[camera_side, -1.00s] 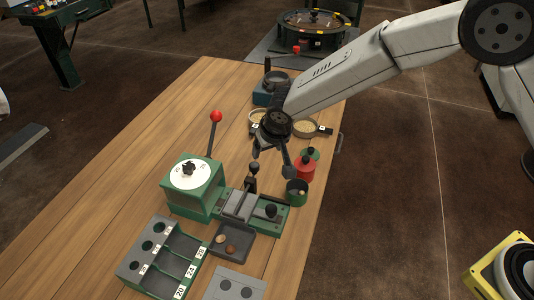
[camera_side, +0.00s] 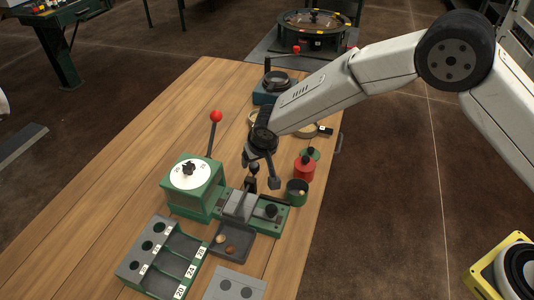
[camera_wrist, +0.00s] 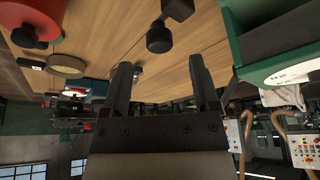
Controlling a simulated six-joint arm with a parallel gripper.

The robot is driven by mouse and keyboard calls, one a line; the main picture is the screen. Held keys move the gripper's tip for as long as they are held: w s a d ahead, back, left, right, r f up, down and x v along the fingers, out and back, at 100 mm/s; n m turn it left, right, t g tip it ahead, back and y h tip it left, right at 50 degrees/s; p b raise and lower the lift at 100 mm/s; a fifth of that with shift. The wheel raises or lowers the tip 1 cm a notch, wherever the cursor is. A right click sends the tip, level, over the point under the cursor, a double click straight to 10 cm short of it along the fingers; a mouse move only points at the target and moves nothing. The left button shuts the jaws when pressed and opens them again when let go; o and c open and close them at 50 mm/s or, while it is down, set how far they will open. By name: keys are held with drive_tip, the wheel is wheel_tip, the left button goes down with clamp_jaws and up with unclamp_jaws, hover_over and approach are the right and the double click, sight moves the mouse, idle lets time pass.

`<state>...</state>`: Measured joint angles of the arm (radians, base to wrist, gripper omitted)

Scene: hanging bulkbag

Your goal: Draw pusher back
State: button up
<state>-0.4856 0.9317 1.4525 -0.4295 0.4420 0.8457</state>
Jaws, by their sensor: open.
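A green fixture (camera_side: 284,221) with a grey slide block (camera_side: 239,205) stands on the wooden table beside a green box with a white dial (camera_side: 188,173). A dark upright handle (camera_side: 252,184) rises at the back of the slide, and a round black knob (camera_side: 271,210) sits on the right part of the base. Which of these is the pusher's grip I cannot tell. My gripper (camera_side: 260,172) is open and points down just above the upright handle, partly hiding it. In the wrist view my gripper (camera_wrist: 162,75) has nothing between its fingers; a black knob (camera_wrist: 160,38) shows beyond their tips.
A red-ball lever (camera_side: 215,117) stands behind the dial box. A red canister (camera_side: 304,169) and a green cup (camera_side: 297,191) are close on the right. A grey tray (camera_side: 232,240) and a numbered rack (camera_side: 165,259) are in front. The table's left side is clear.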

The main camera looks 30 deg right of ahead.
sight(254, 166)
drive_tip(key=shift+x, duration=1.85)
clamp_jaws()
